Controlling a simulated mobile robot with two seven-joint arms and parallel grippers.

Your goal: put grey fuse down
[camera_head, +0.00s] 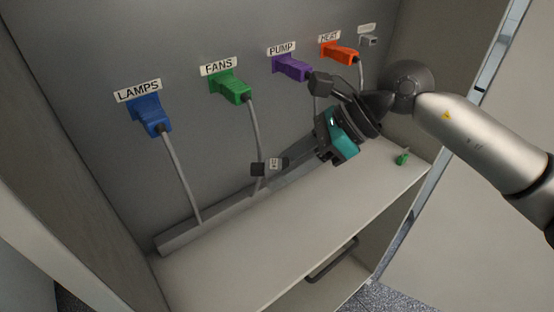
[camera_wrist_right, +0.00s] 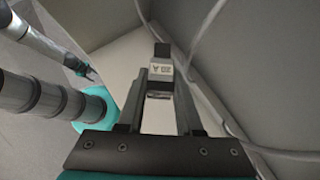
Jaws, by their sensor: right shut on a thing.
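The grey fuse (camera_head: 259,169) is a small dark block with a pale printed label; in the right wrist view the fuse (camera_wrist_right: 161,67) sits between the far ends of the fingers. My right gripper (camera_head: 277,162), teal and black, is shut on it. It holds the fuse in front of the back panel, by the grey cable below the FANS plug. The fuse looks raised above the pale shelf (camera_head: 290,240), but its exact height is hard to tell. My left gripper (camera_wrist_right: 88,73) shows small at the left of the right wrist view; its jaws are too small to read.
Blue (camera_head: 150,115), green (camera_head: 230,87), purple (camera_head: 292,67) and orange (camera_head: 339,52) plugs with cables line the panel. A small green object (camera_head: 402,159) lies at the shelf's right. A grey channel (camera_head: 215,217) runs along the back. The shelf's front is clear.

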